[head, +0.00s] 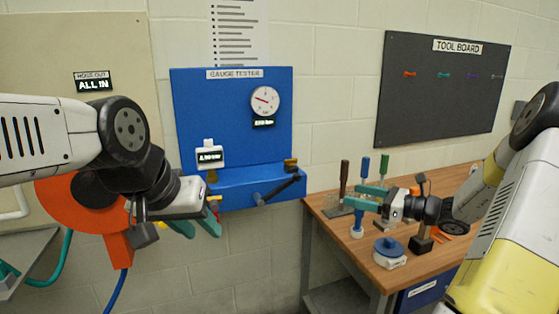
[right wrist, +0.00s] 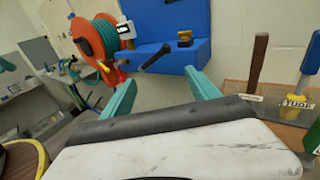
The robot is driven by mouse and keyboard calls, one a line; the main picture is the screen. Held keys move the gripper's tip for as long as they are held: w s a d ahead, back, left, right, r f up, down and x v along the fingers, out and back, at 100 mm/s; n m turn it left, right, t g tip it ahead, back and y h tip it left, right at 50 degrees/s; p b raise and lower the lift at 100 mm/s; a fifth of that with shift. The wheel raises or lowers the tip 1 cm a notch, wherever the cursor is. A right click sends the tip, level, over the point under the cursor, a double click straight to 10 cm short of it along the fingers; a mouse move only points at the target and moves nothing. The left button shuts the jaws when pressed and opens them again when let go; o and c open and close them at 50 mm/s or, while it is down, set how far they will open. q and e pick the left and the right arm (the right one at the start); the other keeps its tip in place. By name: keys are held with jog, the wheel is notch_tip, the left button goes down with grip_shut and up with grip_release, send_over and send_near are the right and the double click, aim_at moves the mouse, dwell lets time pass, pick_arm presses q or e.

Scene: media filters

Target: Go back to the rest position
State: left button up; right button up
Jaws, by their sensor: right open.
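My right gripper (head: 360,197) is over the left part of the wooden bench, near a blue-handled tool (head: 357,225). In the right wrist view its two teal fingers (right wrist: 163,92) are spread wide with nothing between them. My left gripper (head: 207,225) is in front of the wall, below the left end of the blue gauge tester panel (head: 232,130). Its teal fingertips point down and right, partly hidden behind its grey body. Small red and yellow parts show beside it; I cannot tell whether it touches them.
An orange hose reel (head: 62,206) stands behind my left arm. The wooden bench (head: 326,208) carries upright handled tools and a blue-topped round part (head: 389,246) near my right gripper. A black lever (head: 277,190) sticks out from the blue panel. A tool board (head: 435,95) hangs behind.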

jog(key=s+a+r+n+g+h, duration=0.2)
jog(key=s+a+n+g+h, duration=0.15)
jog(key=s+a+n, duration=0.35)
jog(key=s+a+r+n+g+h, duration=0.2)
jog(key=s+a+n+g, duration=0.2)
jog(key=s+a+n, duration=0.3)
jog(key=s+d+r+n+t+h, duration=0.2)
jog(key=s+n+h, duration=0.1)
jog(key=s+n, duration=0.2)
jog(key=s+d+r+n+t+h, duration=0.2)
jog(key=s+n+h, duration=0.1)
jog(key=s+n, duration=0.3)
jog(key=shift+s+d+r+n, duration=0.25)
jog(key=shift+s+d+n, duration=0.1)
jog(key=shift+s, duration=0.6)
dwell(0.5)
